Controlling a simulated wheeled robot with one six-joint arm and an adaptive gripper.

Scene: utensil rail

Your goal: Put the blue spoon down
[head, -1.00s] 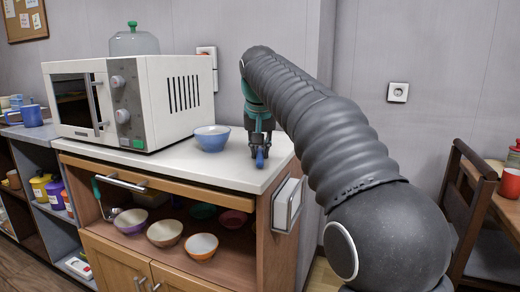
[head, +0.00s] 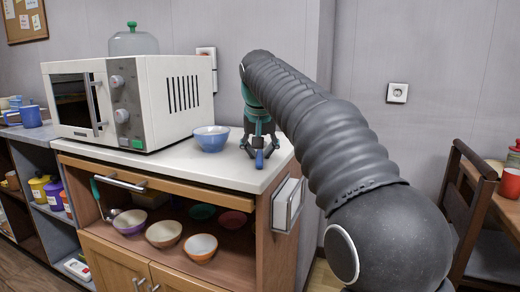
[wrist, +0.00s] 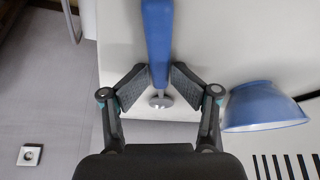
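The blue spoon (head: 259,160) is at the right end of the white countertop, below my gripper (head: 259,145). In the wrist view its blue handle (wrist: 158,40) runs from the top edge down between the fingers, with a small metal part (wrist: 161,101) at its near end. My gripper (wrist: 159,78) is open, its two dark finger pads spread at an angle on either side of the handle. The rest of the spoon is out of view. I cannot tell whether a pad tip still touches the handle.
A blue bowl (head: 211,138) stands close left of my gripper; it also shows in the wrist view (wrist: 262,106). A microwave (head: 150,100) stands further left. The countertop (head: 215,172) is bare in front. A paper holder (head: 287,205) hangs on the cabinet's side.

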